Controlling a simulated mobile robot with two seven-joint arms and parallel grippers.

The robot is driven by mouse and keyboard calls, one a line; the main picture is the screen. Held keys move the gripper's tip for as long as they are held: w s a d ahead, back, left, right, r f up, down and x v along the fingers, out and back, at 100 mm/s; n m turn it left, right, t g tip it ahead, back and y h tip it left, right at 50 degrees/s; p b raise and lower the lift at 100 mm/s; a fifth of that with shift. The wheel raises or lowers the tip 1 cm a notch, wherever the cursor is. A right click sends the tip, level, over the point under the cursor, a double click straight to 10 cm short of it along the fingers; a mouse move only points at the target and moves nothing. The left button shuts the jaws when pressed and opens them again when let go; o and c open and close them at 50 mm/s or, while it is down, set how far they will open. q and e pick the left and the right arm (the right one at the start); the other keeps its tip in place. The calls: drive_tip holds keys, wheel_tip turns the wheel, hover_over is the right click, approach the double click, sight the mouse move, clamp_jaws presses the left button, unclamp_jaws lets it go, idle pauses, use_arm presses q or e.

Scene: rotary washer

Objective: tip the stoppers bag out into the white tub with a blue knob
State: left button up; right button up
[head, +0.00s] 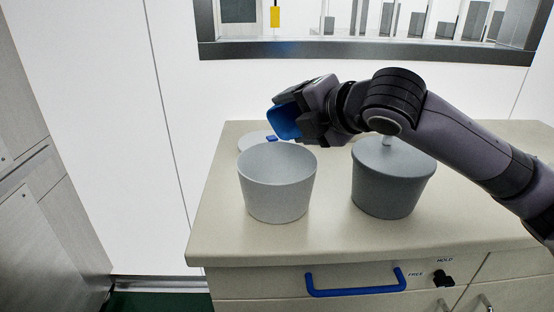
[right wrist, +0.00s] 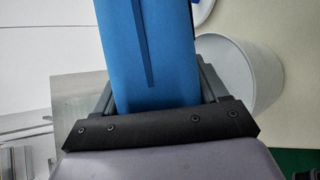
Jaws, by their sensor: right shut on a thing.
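The white tub (head: 276,190) stands open on the counter, and its rim also shows in the right wrist view (right wrist: 262,75). A pale lid (head: 249,140) with a blue knob (head: 271,138) lies behind it. My right gripper (head: 300,118) is shut on a blue bag (head: 284,121), above and behind the tub's opening. The bag also fills the upper middle of the right wrist view (right wrist: 160,60). It looks tilted in the head view. Its mouth, any label and its contents are hidden, and nothing is seen falling. My left gripper is not in view.
A grey tub (head: 390,185) with its lid on stands to the right, below my right forearm. The counter (head: 320,240) is clear at the front. A drawer with a blue handle (head: 354,290) and a black knob (head: 442,278) is below. A wall window is behind.

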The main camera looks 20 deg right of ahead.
use_arm(q)
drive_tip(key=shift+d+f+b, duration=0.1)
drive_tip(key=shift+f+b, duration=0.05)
drive_tip(key=shift+b, duration=0.15)
use_arm(e)
drive_tip(key=shift+s+a+n+t+h, duration=0.4)
drive_tip(key=shift+s+a+n+t, duration=0.2)
drive_tip(key=shift+n+t, duration=0.4)
idle(0.9)
use_arm(q)
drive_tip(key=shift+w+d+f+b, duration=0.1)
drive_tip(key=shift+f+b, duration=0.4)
drive_tip(key=shift+b, duration=0.2)
use_arm(e)
drive_tip(key=shift+s+a+f+n+t+h, duration=0.3)
drive_tip(key=shift+s+a+n+t, duration=0.1)
drive_tip(key=shift+n+t, duration=0.45)
drive_tip(key=shift+f+p, duration=0.1)
drive_tip(key=shift+p, duration=1)
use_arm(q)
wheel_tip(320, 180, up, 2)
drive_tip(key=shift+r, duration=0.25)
